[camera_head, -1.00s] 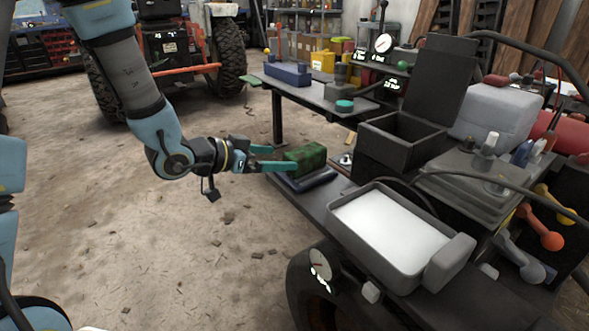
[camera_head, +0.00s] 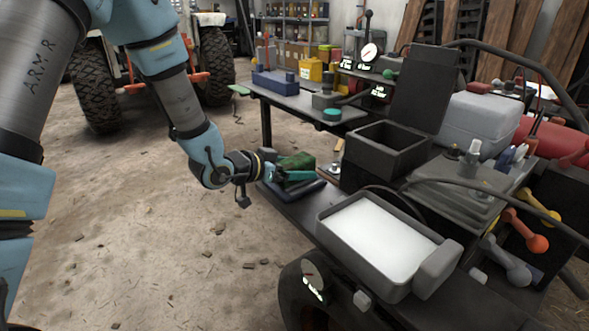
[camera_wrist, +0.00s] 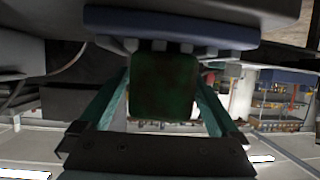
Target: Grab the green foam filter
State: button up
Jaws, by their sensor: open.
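The green foam filter (camera_head: 296,162) is a dark green block resting on a dark blue base on the black bench of the log splitter. It also shows in the wrist view (camera_wrist: 164,86), between the two teal fingers. My gripper (camera_head: 297,176) is open, with one finger on each side of the filter. In the wrist view a finger stands to the left and to the right of it, with narrow gaps visible at the fingertips. In the head view the near finger and wrist hide part of the filter.
A grey tray with a white surface (camera_head: 376,238) stands nearer on the bench. An open black box (camera_head: 385,152) with a raised lid stands to the right of the filter. A table with a blue block (camera_head: 275,82) is behind.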

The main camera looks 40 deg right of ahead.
jog(key=shift+c, duration=0.3)
jog(key=c, duration=1.4)
jog(key=shift+r, duration=0.1)
